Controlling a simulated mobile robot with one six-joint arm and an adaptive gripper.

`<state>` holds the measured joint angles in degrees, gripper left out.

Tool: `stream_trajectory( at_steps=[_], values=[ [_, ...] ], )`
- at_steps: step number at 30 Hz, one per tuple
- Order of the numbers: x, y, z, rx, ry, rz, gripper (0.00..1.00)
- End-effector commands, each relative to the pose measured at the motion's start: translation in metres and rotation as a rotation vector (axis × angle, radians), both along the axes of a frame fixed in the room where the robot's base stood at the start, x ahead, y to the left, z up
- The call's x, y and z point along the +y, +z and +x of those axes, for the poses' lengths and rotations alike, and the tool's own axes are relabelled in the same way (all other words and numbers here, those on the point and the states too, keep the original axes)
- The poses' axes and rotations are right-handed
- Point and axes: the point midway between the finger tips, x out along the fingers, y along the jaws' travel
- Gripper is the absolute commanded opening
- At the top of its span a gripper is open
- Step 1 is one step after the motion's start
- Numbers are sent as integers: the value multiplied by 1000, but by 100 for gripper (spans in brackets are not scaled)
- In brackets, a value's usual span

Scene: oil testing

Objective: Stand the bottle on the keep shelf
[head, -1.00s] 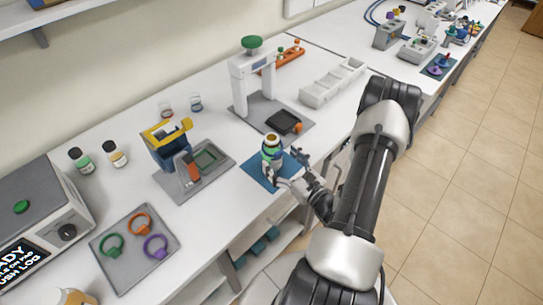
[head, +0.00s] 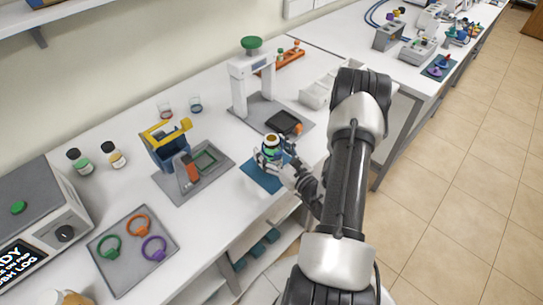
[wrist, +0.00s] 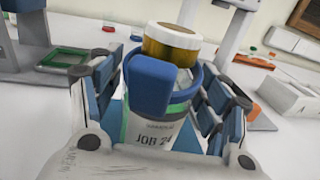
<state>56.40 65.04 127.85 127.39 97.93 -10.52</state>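The bottle (head: 271,146) stands at the blue mat (head: 262,177) near the bench's front edge. In the wrist view the bottle (wrist: 152,130) has an amber-brown top, a white label reading "JOB" and a green band. A blue collar with a broad tab circles its neck. My gripper (head: 279,157) reaches in from the front right, its fingers on both sides of the bottle. In the wrist view my gripper (wrist: 160,85) looks open, with blue strips showing between bottle and fingers; contact is unclear. No shelf is labelled as the keep shelf.
A lower shelf with blue pads (head: 258,250) lies under the bench. A wall shelf (head: 75,12) is at top left. A white press-like stand (head: 239,90), a blue-yellow fixture (head: 168,147) and a tray of coloured rings (head: 110,270) stand nearby. Floor is clear at right.

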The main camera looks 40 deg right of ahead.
Motion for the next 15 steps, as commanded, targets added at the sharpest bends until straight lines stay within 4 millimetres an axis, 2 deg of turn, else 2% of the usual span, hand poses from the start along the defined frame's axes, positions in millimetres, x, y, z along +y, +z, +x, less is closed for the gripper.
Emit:
stream_trajectory(
  at_steps=[2, 15],
  values=[
    [0, 0, 0, 0, 0, 0, 61],
    [0, 0, 0, 0, 0, 0, 32]
  ],
)
